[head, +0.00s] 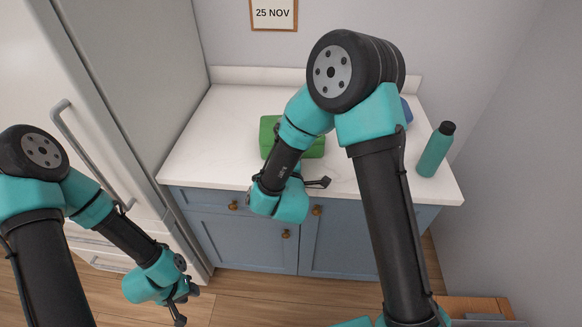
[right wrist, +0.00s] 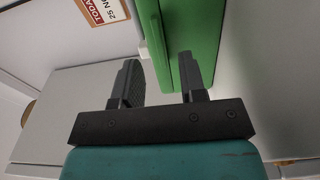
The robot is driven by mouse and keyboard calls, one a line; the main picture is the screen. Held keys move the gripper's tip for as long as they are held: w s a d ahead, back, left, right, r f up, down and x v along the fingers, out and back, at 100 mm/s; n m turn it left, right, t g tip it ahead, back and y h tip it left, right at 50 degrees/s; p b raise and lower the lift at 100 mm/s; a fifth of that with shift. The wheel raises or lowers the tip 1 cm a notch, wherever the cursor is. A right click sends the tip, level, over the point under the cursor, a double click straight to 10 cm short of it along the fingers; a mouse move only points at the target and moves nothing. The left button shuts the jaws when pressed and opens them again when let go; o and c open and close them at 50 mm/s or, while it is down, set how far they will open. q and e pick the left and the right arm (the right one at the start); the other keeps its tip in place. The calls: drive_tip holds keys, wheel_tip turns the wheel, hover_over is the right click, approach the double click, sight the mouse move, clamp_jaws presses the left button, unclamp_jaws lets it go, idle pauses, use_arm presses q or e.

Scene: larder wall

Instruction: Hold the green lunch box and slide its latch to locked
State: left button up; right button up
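The green lunch box (head: 268,130) lies on the white counter, partly hidden behind my right arm in the head view. It fills the upper middle of the right wrist view (right wrist: 195,30), with a paler green strip along its left side. I cannot make out the latch or its position. My right gripper (right wrist: 160,80) is open in front of the box, its right finger overlapping the green in the picture; I cannot tell if it touches. In the head view it is by the counter's front edge. My left gripper (head: 184,304) hangs low before the cabinet, fingers apart and empty.
A teal bottle with a black cap (head: 436,150) stands at the counter's right end. A blue object (head: 406,110) shows partly behind my right arm. A fridge (head: 130,100) stands at the left. The counter (head: 205,140) is clear left of the box.

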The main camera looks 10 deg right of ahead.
drive_tip(key=shift+x, duration=1.35)
clamp_jaws()
use_arm(q)
drive_tip(key=shift+c, duration=0.3)
